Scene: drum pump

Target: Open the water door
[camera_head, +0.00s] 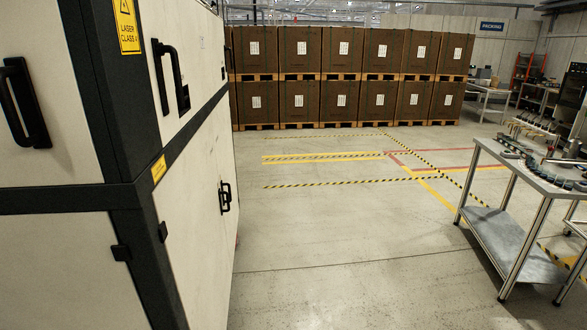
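A large white machine cabinet (195,225) with dark frame edges fills the left of the head view. Its doors look shut. A black bar handle (24,104) is on the near face, at the upper left. Another black handle (167,77) is on the upper side face. A pair of small black handles (225,197) sits on the lower side doors. No label reading "water" shows, so I cannot tell which door is the water door. My gripper is not in view.
Open grey floor (330,260) with striped tape lies right of the cabinet. A metal table (513,250) with parts on it stands at the right. Stacked brown boxes (342,50) on pallets line the back. A yellow laser warning sign (127,26) is on the cabinet.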

